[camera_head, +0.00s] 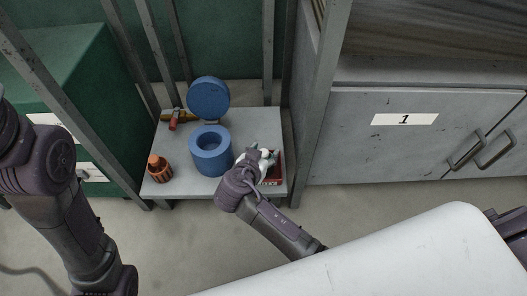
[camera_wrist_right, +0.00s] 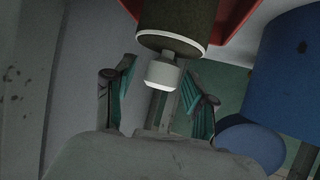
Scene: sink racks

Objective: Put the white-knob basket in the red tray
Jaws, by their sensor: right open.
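The basket's white knob (camera_wrist_right: 162,74) sits between the spread fingers of my right gripper (camera_wrist_right: 160,97) in the right wrist view, with gaps on both sides. The dark basket (camera_wrist_right: 172,22) shows above it in that view, in front of the red tray (camera_wrist_right: 236,22). In the head view my right gripper (camera_head: 258,158) is open over the red tray (camera_head: 277,168), and the white knob (camera_head: 266,153) shows at its tip. The gripper hides most of the basket and tray, so I cannot tell how the basket rests. My left arm is at the left; its gripper is out of view.
A blue round container (camera_head: 211,153) with its lid (camera_head: 208,98) raised stands left of my right gripper. A brown bottle (camera_head: 159,168) and a brass valve with a red handle (camera_head: 174,121) share the grey shelf (camera_head: 190,188). Metal posts and a cabinet (camera_head: 400,135) flank it.

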